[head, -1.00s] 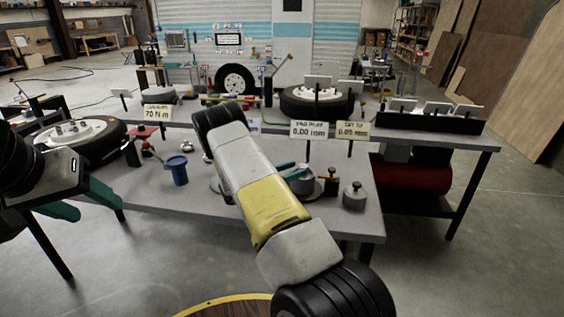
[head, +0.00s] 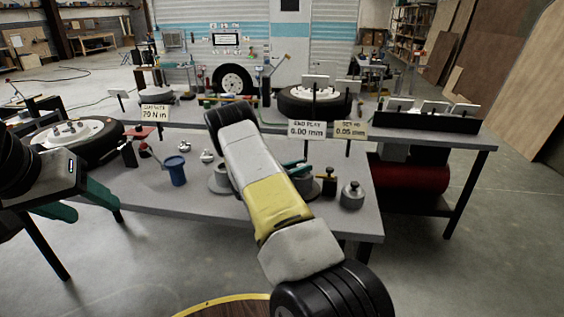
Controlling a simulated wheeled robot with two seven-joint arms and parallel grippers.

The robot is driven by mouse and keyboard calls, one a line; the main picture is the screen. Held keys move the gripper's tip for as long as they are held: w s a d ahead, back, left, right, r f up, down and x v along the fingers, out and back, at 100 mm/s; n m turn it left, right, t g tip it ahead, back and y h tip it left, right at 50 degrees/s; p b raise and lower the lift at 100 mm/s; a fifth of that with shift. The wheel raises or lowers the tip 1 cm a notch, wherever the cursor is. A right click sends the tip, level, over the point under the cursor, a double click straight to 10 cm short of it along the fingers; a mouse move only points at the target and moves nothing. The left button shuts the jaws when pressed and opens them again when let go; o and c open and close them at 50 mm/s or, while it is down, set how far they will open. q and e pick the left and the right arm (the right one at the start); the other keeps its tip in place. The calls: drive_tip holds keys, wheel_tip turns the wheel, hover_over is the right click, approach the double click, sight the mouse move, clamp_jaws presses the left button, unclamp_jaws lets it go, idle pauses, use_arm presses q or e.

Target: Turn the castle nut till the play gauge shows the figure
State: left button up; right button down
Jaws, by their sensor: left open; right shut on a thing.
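The end play gauge sign (head: 306,130) reads 0.00 mm. The sign to its right (head: 350,130) seems to read SET TO 0.05 mm. My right arm crosses the bench and hides most of my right gripper (head: 294,164); only a strip of teal finger shows past the yellow link. It is shut low over the bench, by a grey round part (head: 302,183) partly covered by the arm. The castle nut itself is hidden there, so its turn cannot be seen. My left gripper (head: 82,203) is open and empty, off the bench's left front.
On the grey bench (head: 130,196) stand a blue cup (head: 175,170), a grey weight-like piece (head: 352,195), a dark-and-brass piece (head: 329,182) and a grey ring-like part (head: 220,180). A wheel hub (head: 75,138) lies at left, a tyre (head: 315,104) behind.

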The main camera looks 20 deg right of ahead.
drive_tip(key=shift+n+t, duration=0.4)
drive_tip(key=n+t+y, duration=0.2)
drive_tip(key=n+t, duration=0.1)
drive_tip(key=t, duration=0.1)
drive_tip(key=shift+n+t+y, duration=0.9)
drive_tip(key=shift+n+t, duration=0.2)
drive_tip(key=shift+t, duration=0.6)
drive_tip(key=c, duration=1)
unclamp_jaws()
drive_tip(key=shift+o, duration=0.2)
drive_tip(key=shift+a, duration=0.1)
drive_tip(key=v, duration=0.7)
drive_tip(key=shift+s+a, duration=0.25)
drive_tip(key=shift+s, duration=0.05)
